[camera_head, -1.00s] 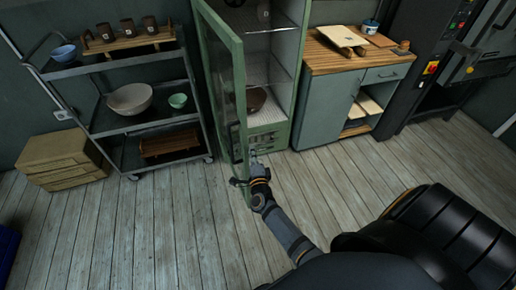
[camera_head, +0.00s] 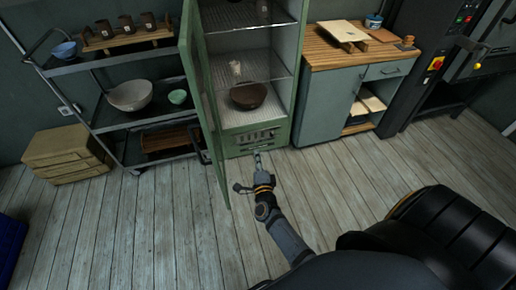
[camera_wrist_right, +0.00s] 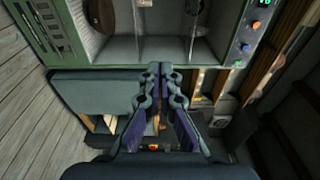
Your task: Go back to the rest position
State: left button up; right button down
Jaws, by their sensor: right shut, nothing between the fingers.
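My right gripper (camera_head: 257,158) is in front of the lower part of the green cabinet (camera_head: 246,136), low over the floor, and holds nothing. In the right wrist view its two fingers (camera_wrist_right: 166,72) are closed together. The cabinet's glass door (camera_head: 207,110) stands open, swung out to the left of my right arm. My left gripper is not in view.
A grey-green workbench (camera_head: 335,105) with a wooden top stands to the right. The wooden floor (camera_head: 150,220) in front is largely clear.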

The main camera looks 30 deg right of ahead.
jog(key=s+a, duration=0.3)
jog(key=a, duration=0.2)
jog(key=s+a+f+n+g+y, duration=0.1)
jog(key=s+f+n+g+y, duration=0.1)
jog(key=s+f+n, duration=0.5)
jog(key=s+f+n+g+y, duration=0.2)
jog(key=s+f+g, duration=0.1)
jog(key=f, duration=0.8)
jog(key=s+a+f+n+g+y, duration=0.15)
jog(key=s+f+n, duration=0.3)
jog(key=f, duration=0.45)
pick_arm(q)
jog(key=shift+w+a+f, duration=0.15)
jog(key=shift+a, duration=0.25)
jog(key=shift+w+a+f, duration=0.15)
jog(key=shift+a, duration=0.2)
pick_arm(e)
jog(key=s+d+f+n+g, duration=0.2)
jog(key=s+f+n+g, duration=0.1)
jog(key=s, duration=0.5)
jog(key=s+d+f+n+g, duration=0.3)
jog(key=s+f, duration=0.2)
jog(key=s, duration=0.3)
jog(key=s+d+f+n+g, duration=0.3)
jog(key=s+f, duration=0.1)
jog(key=s, duration=0.5)
jog(key=shift+f, duration=0.4)
